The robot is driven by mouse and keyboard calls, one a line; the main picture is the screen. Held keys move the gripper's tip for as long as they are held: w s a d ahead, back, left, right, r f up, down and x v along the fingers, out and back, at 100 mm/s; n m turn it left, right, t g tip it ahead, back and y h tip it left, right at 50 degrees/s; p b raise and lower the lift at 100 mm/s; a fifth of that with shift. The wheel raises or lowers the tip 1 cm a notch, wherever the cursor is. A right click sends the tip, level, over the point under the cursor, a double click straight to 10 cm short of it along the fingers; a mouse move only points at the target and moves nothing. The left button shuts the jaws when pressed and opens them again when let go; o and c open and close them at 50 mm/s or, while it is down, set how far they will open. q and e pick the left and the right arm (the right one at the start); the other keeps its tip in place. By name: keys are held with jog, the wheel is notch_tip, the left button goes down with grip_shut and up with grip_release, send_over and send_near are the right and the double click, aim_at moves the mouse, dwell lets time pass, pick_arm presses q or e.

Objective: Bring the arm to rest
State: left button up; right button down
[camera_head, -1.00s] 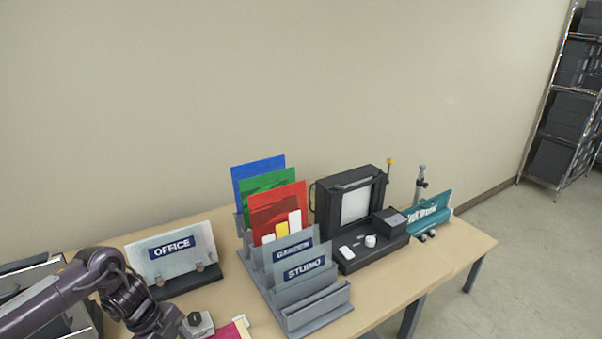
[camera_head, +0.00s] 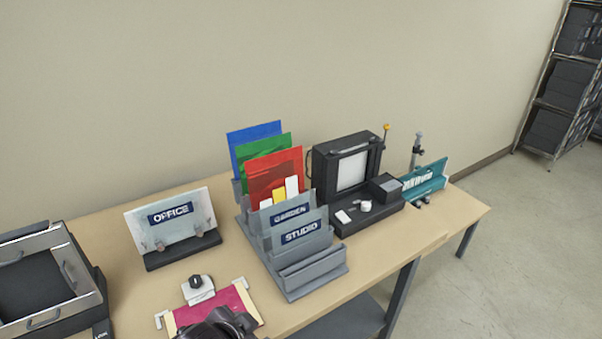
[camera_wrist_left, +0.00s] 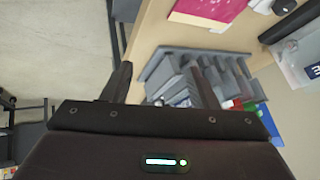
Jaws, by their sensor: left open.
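My left gripper (camera_wrist_left: 158,72) shows in the wrist view with its two dark fingers apart and nothing between them. It hangs beyond the table's front edge, and the grey stepped rack shows past the fingers. My right gripper is in neither view.
The table (camera_head: 105,232) carries the OFFICE holder (camera_head: 172,221), the grey rack (camera_head: 318,272) with GARDEN and STUDIO plates, a black machine (camera_head: 345,168), a teal holder (camera_head: 425,181) and a metal-framed black tray (camera_head: 48,280).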

pick_arm(q)
jog(key=s+a+n+g+y, duration=0.2)
jog(key=s+a+n+g, duration=0.2)
jog(key=s+a+n, duration=0.5)
jog(key=s+f+m+g+b, duration=0.1)
jog(key=s+f+m+b, duration=0.2)
jog(key=f, duration=3.3)
jog(key=s+a+f+g+b, duration=0.1)
jog(key=s+a+f+b, duration=0.1)
jog(key=s+f, duration=1.6)
jog(key=shift+s+a+f, duration=0.3)
jog(key=shift+s+a, duration=0.35)
jog(key=shift+a, duration=0.25)
jog(key=shift+s, duration=0.25)
jog(key=shift+c, duration=0.2)
